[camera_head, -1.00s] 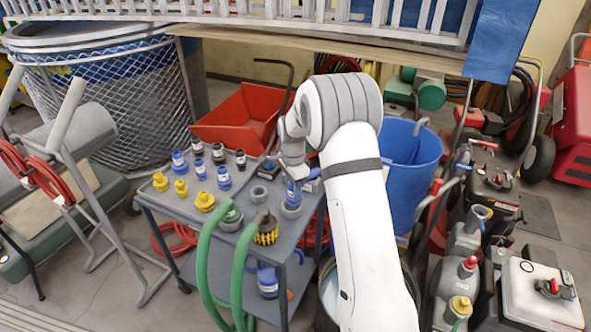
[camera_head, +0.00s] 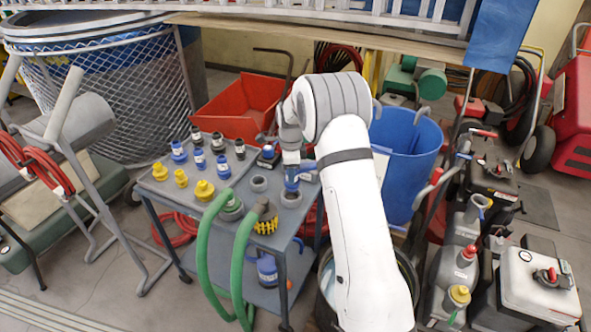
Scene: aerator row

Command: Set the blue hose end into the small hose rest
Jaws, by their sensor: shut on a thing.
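My gripper (camera_head: 291,168), partly covered by my arm, is shut on the blue hose end (camera_head: 292,182) over the right side of the grey cart (camera_head: 220,217). The hose end's lower part is at the larger grey ring-shaped rest (camera_head: 291,199); I cannot tell whether it is inside the ring or just above it. The small grey hose rest (camera_head: 259,184) stands just to the left and looks empty. The fingertips are too small to make out.
Yellow (camera_head: 204,190), blue and black fittings stand in rows on the cart's left. Two green hoses (camera_head: 209,240) rise at its front, beside a black-and-yellow fitting (camera_head: 266,225). A blue bin (camera_head: 407,165) is at the right, a red tub (camera_head: 235,110) behind.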

